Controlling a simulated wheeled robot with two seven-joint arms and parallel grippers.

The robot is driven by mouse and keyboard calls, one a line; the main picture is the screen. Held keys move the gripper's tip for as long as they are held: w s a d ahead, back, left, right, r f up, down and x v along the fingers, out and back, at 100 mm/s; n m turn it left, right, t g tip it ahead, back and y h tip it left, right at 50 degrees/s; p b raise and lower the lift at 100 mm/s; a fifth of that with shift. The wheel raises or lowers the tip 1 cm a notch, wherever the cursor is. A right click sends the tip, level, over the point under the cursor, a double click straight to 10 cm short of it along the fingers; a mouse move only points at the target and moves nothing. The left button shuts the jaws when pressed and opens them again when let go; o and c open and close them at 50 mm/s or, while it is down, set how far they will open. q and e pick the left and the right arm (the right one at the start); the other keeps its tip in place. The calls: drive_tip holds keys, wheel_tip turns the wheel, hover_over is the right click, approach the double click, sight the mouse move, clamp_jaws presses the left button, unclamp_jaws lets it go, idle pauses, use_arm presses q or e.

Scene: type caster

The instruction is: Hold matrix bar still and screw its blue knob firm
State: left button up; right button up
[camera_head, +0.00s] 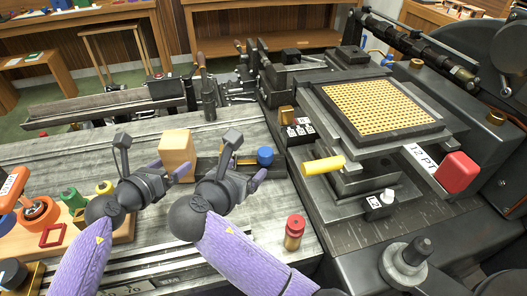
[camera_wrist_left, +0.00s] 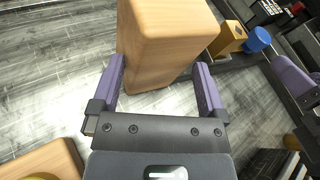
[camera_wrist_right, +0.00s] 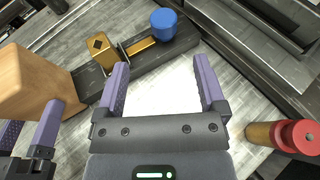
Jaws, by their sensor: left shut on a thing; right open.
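The matrix bar is a dark bar (camera_wrist_right: 88,82) with a light wooden block (camera_head: 177,148) at its left end, lying on the grey bench. A brass piece (camera_wrist_right: 103,50) and the blue knob (camera_head: 265,156) sit at its right part. The knob also shows in the right wrist view (camera_wrist_right: 164,24). My left gripper (camera_head: 168,169) is shut on the wooden block, one finger on each side in the left wrist view. My right gripper (camera_head: 243,170) is open and empty, just in front of the bar; the knob is beyond its fingertips.
A red-topped brass cylinder (camera_head: 294,232) stands on the bench right of my right gripper. The big dark machine (camera_head: 330,225), with a yellow handle (camera_head: 323,165), fills the right side. A wooden tray (camera_head: 124,228) with coloured pieces is at the left. Bare bench lies under my right fingers.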

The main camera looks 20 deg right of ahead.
sight(260, 154)
drive_tip(key=x, duration=1)
drive_tip(key=shift+w+d+f, duration=0.2)
drive_tip(key=shift+w+d, duration=0.05)
drive_tip(key=shift+w, duration=0.05)
clamp_jaws()
drive_tip(key=shift+m+g+h, duration=0.8)
drive_tip(key=shift+m, duration=0.2)
drive_tip(key=shift+c, duration=0.4)
unclamp_jaws()
drive_tip(key=shift+a, duration=0.15)
drive_tip(key=shift+o, duration=0.4)
drive_tip(key=v, duration=1.2)
drive_tip(key=shift+a, duration=0.15)
